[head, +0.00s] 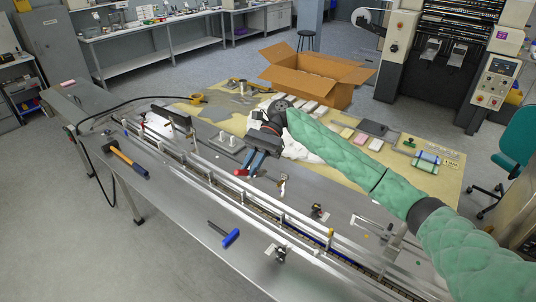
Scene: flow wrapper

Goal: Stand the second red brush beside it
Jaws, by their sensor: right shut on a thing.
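My right arm, in a green quilted sleeve, reaches in from the right of the head view. Its dark gripper (251,168) points down over the conveyor's far side, with blue fingers. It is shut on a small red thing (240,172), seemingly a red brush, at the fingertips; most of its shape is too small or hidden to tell. A grey block with upright pegs (230,145) stands just behind and left of the gripper. I cannot make out another red brush. My left gripper is not in view.
The long conveyor rails (215,185) cross the metal bench. A blue-handled tool (231,238) and a hammer (125,160) lie on the near side. Behind are an open cardboard box (318,75) and a mat with small packs and tools. The bench's near left is mostly clear.

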